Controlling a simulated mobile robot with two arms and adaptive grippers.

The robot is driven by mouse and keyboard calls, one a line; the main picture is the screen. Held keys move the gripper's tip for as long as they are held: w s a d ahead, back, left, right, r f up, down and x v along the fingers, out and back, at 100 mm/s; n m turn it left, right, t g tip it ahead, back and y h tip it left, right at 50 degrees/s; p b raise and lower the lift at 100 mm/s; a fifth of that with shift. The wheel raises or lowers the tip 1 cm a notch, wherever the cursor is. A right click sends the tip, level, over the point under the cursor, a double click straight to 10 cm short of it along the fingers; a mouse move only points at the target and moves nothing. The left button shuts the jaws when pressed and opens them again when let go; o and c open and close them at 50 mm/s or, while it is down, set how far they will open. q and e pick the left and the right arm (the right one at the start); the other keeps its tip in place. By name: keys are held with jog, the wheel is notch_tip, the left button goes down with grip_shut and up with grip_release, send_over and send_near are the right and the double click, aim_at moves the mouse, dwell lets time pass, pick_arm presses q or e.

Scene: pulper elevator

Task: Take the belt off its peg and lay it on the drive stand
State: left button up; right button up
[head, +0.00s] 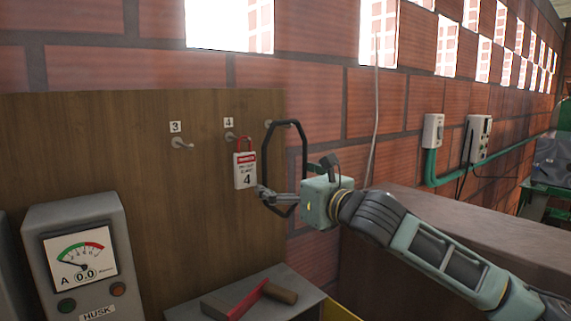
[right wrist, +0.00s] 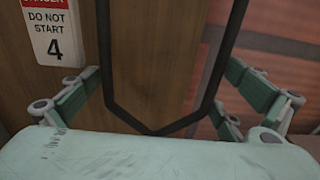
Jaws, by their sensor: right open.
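The belt (head: 304,150) is a thin black loop hanging from a peg (head: 291,123) at the right edge of the wooden board. My right gripper (head: 262,193) is at the lower part of the loop, with its arm coming in from the right. In the right wrist view the belt (right wrist: 152,131) hangs between the spread fingers of the open gripper (right wrist: 165,90), its bottom bend close to the palm. I cannot tell whether a finger touches it. My left gripper is not in view. I cannot tell surely which thing is the drive stand.
A red and white tag (head: 245,171) reading 4 hangs left of the belt, near hook 4 (head: 231,137). Hook 3 (head: 182,144) is bare. Below, a grey stand top (head: 300,306) bears a red-and-brown object (head: 248,298). A grey meter box (head: 78,259) stands at left.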

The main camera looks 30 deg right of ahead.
jog(key=shift+c, duration=0.5)
jog(key=c, duration=0.8)
jog(key=shift+r, duration=0.15)
